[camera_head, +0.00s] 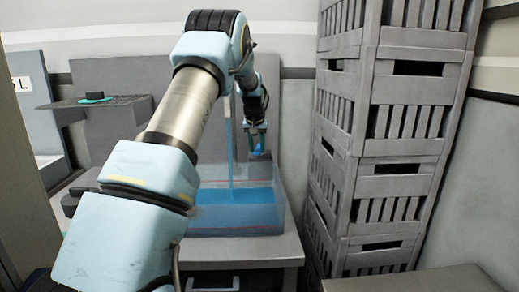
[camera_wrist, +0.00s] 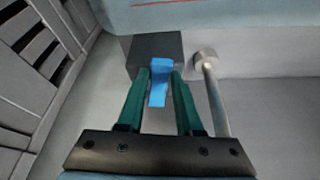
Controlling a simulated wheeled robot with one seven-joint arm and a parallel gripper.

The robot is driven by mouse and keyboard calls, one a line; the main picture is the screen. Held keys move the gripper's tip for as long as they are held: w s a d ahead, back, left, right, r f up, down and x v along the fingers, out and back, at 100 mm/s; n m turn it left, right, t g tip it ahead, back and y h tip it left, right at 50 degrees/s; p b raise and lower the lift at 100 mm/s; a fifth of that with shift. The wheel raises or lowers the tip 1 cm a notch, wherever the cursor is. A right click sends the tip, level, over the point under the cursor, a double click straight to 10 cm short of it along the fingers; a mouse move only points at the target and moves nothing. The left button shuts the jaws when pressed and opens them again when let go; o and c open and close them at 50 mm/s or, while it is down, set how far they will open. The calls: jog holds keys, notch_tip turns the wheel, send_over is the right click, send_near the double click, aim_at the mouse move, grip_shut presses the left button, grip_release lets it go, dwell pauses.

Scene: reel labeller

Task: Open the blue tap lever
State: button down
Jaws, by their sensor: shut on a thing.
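The blue tap lever (camera_wrist: 159,85) sticks out from a dark grey block (camera_wrist: 148,48) in the wrist view. My gripper (camera_wrist: 160,76) has its two green fingers on either side of the lever and is shut on it. In the head view my gripper (camera_head: 258,132) is at the back of the bench, with the lever (camera_head: 257,147) showing small and blue at its tips. A thin blue stream (camera_head: 231,150) runs down into a clear tank (camera_head: 260,222) holding blue water. My arm hides part of the tank's left side.
A metal pipe with a round end (camera_wrist: 208,75) stands close beside my right finger in the wrist view. A tall stack of grey crates (camera_head: 395,120) rises just right of the bench (camera_head: 240,250). A grey machine with a dark shelf (camera_head: 105,103) is at the left.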

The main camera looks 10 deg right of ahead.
jog(key=shift+a, duration=0.1)
dwell(0.3)
jog(key=c, duration=0.6)
grip_release()
jog(key=shift+o, duration=0.2)
jog(key=b+v, duration=0.3)
jog(key=v, duration=0.7)
jog(key=shift+r, duration=0.35)
jog(key=shift+s, duration=0.1)
